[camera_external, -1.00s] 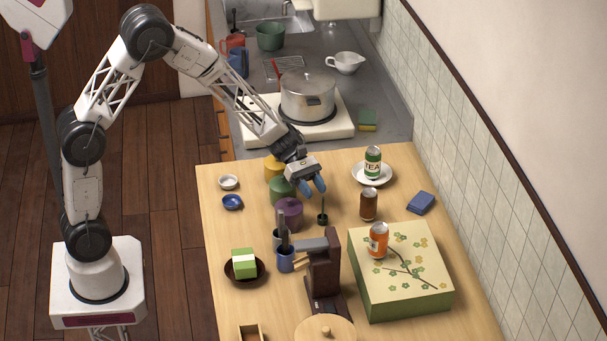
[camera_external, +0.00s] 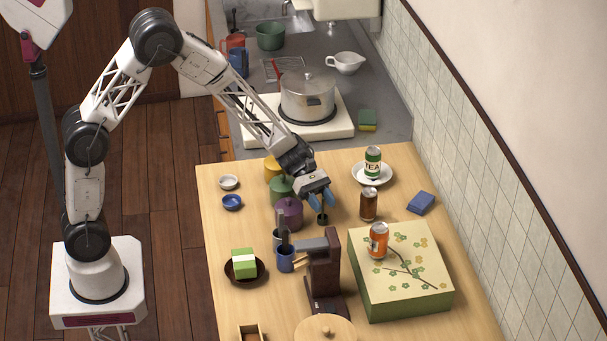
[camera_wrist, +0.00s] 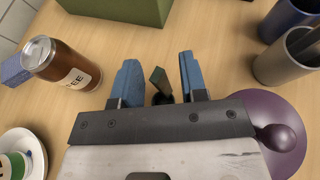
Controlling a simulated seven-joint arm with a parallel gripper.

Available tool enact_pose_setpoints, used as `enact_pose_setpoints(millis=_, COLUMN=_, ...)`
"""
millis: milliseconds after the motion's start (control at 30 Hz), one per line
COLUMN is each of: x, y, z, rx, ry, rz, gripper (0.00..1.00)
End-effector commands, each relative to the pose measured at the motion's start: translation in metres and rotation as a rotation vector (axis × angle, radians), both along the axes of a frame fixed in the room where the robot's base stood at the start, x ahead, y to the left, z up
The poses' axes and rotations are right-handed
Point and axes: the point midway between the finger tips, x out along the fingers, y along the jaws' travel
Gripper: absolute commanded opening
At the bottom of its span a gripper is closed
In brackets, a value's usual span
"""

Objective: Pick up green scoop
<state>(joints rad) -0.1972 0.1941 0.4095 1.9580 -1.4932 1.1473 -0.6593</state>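In the wrist view my gripper (camera_wrist: 158,72) is open, with a visible gap on each side of the scoop's handle. The rest of the scoop is partly hidden by the fingers.
The purple canister (camera_external: 289,213) stands close on the left, and a brown coffee can (camera_external: 368,205) on the right. A dark brown machine (camera_external: 325,270) and blue cup (camera_external: 285,261) stand in front. A green patterned box (camera_external: 410,303) is at front right.

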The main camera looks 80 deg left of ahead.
Motion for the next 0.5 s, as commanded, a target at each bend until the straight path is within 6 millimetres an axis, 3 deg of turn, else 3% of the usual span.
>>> enact_pose_setpoints(millis=333, x=-0.0001, y=0.0002, z=0.0001, rx=0.000, ry=0.000, rz=0.000, gripper=0.40)
enact_pose_setpoints(millis=500, x=-0.0001, y=0.0002, z=0.0001, rx=0.000, ry=0.000, rz=0.000, gripper=0.13)
